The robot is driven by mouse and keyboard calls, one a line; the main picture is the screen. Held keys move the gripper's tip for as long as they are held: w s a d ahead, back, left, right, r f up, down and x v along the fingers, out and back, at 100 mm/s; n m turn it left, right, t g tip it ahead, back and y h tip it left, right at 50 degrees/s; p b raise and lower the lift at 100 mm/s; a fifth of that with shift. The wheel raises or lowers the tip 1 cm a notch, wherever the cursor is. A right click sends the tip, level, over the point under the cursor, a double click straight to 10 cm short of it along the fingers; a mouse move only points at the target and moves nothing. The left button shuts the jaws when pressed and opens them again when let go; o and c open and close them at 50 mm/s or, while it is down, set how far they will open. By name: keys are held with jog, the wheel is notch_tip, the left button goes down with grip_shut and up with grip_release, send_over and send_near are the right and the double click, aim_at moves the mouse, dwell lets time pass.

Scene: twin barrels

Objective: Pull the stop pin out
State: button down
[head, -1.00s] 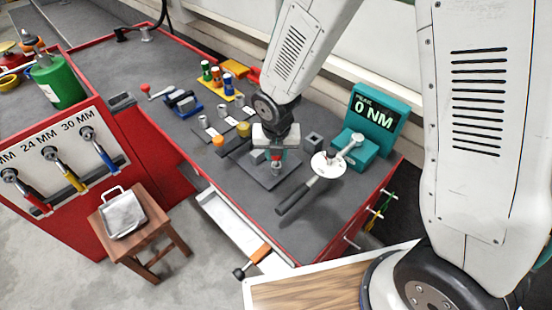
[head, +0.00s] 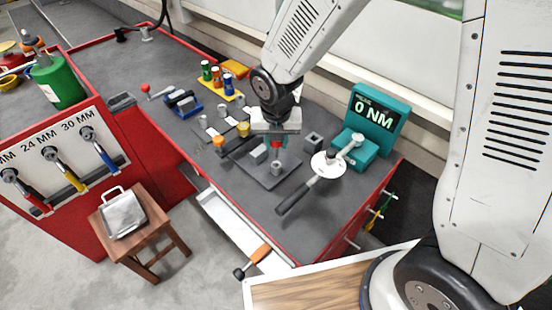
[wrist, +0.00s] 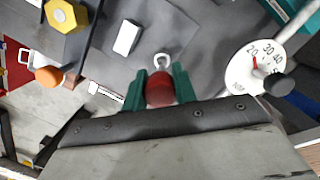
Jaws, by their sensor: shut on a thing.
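The stop pin has a red head (wrist: 160,90), which sits between the green fingertips of my gripper (wrist: 160,85) in the wrist view. My gripper (head: 276,143) is shut on it and points down. In the head view the red head (head: 276,145) shows above a small grey upright socket (head: 277,169) on the dark plate (head: 262,179). The socket's round opening also shows in the wrist view (wrist: 162,60), just beyond the red head. I cannot tell whether the pin's lower end is clear of the socket.
A torque wrench with a white dial (head: 326,161) lies close on the right. A teal display (head: 376,112) reading 0 NM stands behind it. The bench's front area is clear.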

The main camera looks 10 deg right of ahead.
jog(key=shift+r, duration=1.35)
